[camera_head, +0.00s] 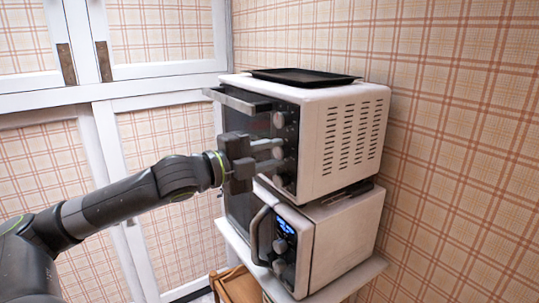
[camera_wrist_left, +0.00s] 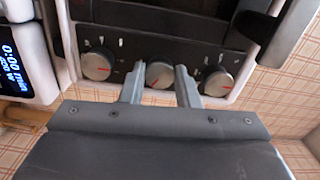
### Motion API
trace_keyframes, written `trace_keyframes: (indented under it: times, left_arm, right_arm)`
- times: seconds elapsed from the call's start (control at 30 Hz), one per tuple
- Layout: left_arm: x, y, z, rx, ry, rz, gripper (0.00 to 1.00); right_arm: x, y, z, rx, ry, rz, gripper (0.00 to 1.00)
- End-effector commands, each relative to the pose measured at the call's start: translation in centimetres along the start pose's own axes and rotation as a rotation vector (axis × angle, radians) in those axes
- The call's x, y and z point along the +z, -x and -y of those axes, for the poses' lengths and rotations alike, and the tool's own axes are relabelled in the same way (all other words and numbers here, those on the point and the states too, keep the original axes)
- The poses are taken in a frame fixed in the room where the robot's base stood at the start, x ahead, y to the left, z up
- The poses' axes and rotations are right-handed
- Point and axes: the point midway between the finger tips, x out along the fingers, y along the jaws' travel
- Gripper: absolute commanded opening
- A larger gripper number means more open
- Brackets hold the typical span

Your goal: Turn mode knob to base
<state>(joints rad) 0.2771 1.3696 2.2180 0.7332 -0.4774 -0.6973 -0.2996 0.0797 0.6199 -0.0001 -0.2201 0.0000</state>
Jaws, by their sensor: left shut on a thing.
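The white oven (camera_head: 340,130) with a black front carries a column of round silver knobs on its control panel. In the left wrist view the panel shows a left knob (camera_wrist_left: 97,64), a middle knob (camera_wrist_left: 158,72) and a right knob (camera_wrist_left: 218,83), each with a red pointer line. My left gripper (camera_head: 268,155) reaches the panel from the left. In the left wrist view its two fingers (camera_wrist_left: 160,90) are shut on the middle knob, one on each side. The panel's small markings are too blurred to read. My right gripper is not in view.
A white microwave (camera_head: 340,240) with a lit blue display (camera_head: 285,227) and a curved handle (camera_head: 256,235) stands under the oven. A dark tray (camera_head: 303,77) lies on top of the oven. The oven door handle (camera_head: 236,100) juts out to the left. Plaid wall is close on the right.

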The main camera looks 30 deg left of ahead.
Motion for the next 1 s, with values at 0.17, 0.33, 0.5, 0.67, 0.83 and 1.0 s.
trace_keyframes:
  times: [0.17, 0.33, 0.5, 0.67, 0.83, 1.0]
  left_arm:
    - [0.09, -0.02, 0.07, -0.001, -0.016, 0.002, 0.06]
    - [0.09, -0.02, 0.08, -0.001, -0.017, 0.002, 0.06]
    - [0.09, -0.02, 0.09, -0.001, -0.017, 0.002, 0.30]
    - [0.06, -0.01, 0.08, -0.001, -0.016, 0.002, 0.50]
    - [0.03, -0.01, 0.05, -0.001, -0.016, 0.001, 0.50]
    - [0.02, 0.00, 0.04, 0.000, -0.015, 0.001, 0.50]
  right_arm:
    - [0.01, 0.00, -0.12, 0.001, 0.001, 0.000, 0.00]
    - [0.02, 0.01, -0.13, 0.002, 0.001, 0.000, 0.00]
    - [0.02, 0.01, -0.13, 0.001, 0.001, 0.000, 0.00]
    - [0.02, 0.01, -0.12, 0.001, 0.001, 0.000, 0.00]
    - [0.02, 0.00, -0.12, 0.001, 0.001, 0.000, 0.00]
    - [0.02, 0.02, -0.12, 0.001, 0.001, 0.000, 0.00]
